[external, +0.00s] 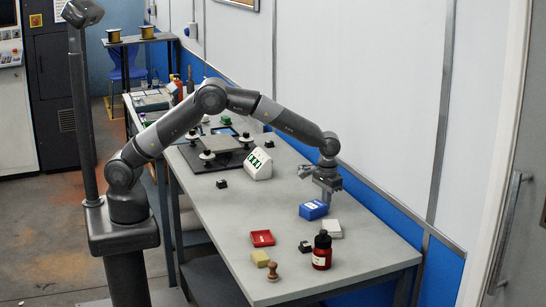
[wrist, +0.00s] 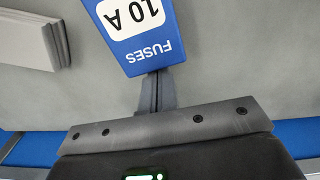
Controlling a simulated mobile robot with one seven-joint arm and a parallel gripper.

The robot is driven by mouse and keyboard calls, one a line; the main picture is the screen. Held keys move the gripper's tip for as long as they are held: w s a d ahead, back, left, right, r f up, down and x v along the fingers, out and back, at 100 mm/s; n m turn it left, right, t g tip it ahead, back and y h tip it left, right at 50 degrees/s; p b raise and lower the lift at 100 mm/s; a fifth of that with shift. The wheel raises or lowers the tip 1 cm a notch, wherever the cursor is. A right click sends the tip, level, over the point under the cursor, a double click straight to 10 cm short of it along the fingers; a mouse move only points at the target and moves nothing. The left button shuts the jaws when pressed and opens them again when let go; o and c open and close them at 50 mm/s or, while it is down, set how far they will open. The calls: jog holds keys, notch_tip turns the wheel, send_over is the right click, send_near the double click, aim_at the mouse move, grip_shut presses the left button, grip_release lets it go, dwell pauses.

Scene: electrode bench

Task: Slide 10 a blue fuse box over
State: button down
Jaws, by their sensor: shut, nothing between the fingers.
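The blue fuse box (external: 313,210) sits on the grey bench toward the right side. In the wrist view the blue fuse box (wrist: 142,32) fills the top middle, with "10 A" and "FUSES" printed upside down on a white and blue face. My gripper (external: 327,196) is just above the bench, close behind the box. In the wrist view the fingertips of my gripper (wrist: 153,76) are together, at the box's near edge, with nothing between them. Whether they touch the box I cannot tell.
A white-grey box (external: 333,229) lies right beside the blue box and also shows in the wrist view (wrist: 34,42). A red tray (external: 262,238), black block (external: 305,246), red bottle (external: 322,252), yellow block (external: 260,258) and wooden stamp (external: 272,271) stand nearer. The bench left of the box is clear.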

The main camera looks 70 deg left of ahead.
aim_at(333, 208)
jog(key=shift+w+a, duration=0.1)
jog(key=shift+w, duration=0.35)
jog(key=shift+w+a, duration=0.2)
jog(key=shift+w, duration=1)
jog(key=shift+w+r, duration=0.3)
jog(key=shift+r, duration=0.35)
notch_tip(333, 208, up, 9)
jog(key=s+a+r+t, duration=0.1)
jog(key=s+a+r, duration=0.6)
jog(key=a+r, duration=0.4)
jog(key=s+a+r+t, duration=0.1)
jog(key=s+a+r, duration=0.25)
jog(key=s, duration=0.25)
jog(key=s+a+r+t, duration=0.1)
jog(key=s+a+r, duration=0.25)
jog(key=s, duration=0.25)
jog(key=s+a+f+t, duration=0.1)
jog(key=s+a+f, duration=0.1)
jog(key=s, duration=0.6)
jog(key=s+a+f+m, duration=0.1)
jog(key=s+a, duration=0.3)
jog(key=s, duration=0.4)
jog(key=s+a+f+m+t, duration=0.1)
jog(key=s+a+f, duration=0.2)
jog(key=s, duration=0.5)
jog(key=shift+s+a+t, duration=0.2)
jog(key=shift+a+t, duration=0.1)
jog(key=shift+a, duration=0.25)
